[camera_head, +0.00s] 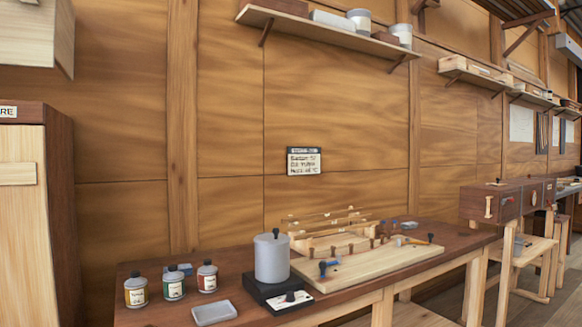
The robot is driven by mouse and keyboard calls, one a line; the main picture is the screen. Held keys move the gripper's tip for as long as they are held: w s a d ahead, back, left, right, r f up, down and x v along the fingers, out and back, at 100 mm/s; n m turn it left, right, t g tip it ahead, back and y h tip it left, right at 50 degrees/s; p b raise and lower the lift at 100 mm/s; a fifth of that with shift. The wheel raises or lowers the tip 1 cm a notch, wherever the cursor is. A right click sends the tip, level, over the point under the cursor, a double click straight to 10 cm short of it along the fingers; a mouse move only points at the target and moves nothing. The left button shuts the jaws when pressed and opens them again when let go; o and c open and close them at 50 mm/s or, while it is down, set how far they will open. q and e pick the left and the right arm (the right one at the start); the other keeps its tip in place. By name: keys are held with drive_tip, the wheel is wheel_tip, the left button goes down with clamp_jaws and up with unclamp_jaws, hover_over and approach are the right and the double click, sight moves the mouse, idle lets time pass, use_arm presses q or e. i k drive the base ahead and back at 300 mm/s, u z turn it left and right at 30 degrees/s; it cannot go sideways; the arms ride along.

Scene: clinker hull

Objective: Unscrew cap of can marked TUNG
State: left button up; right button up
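The left can (136,292) has a yellowish label, the middle can (174,285) a green-blue label, and the right can (207,278) a red label. The lettering is too small to read, so I cannot tell which is marked TUNG. All three caps appear to be on. Neither of my grippers shows in the head view.
A grey pot (271,258) on a dark base stands right of the cans. A light board (365,262) with pegs fills the bench's right. A tall cabinet (25,215) stands left.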

sight(136, 290)
drive_tip(key=z, duration=0.05)
drive_tip(key=k, duration=0.5)
drive_tip(key=u, duration=0.8)
drive_tip(key=i, duration=1.65)
drive_tip(key=z, duration=0.15)
